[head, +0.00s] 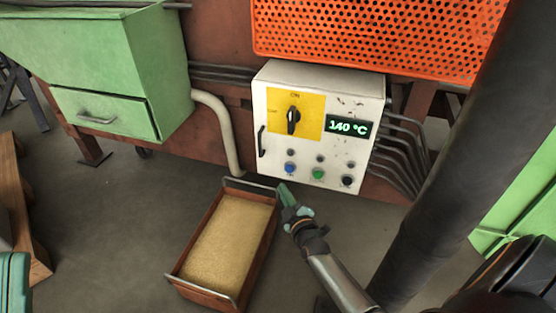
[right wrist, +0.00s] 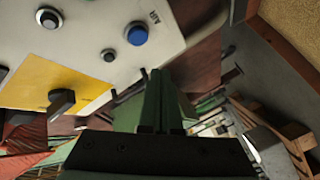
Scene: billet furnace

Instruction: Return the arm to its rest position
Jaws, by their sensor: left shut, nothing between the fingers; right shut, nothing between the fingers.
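My right gripper (head: 284,192) is shut and empty. Its arm comes in from the lower right, and its green fingers point up in front of the white control box, below its buttons and just right of the sand tray's far end. In the right wrist view the two green fingers (right wrist: 160,103) lie together with nothing between them. The control box (head: 262,105) carries a yellow plate with a black rotary switch (head: 293,118) under the word ON, and a display (head: 348,128) reading 140 °C. My left gripper cannot be made out in either view.
A wooden tray of sand (head: 225,238) with metal handles lies below the control box. A green cabinet (head: 120,60) with a drawer stands at the left. An orange perforated panel (head: 380,40) is above. A thick dark column (head: 455,150) crosses the right side. Grey floor (head: 100,230) is free left of the tray.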

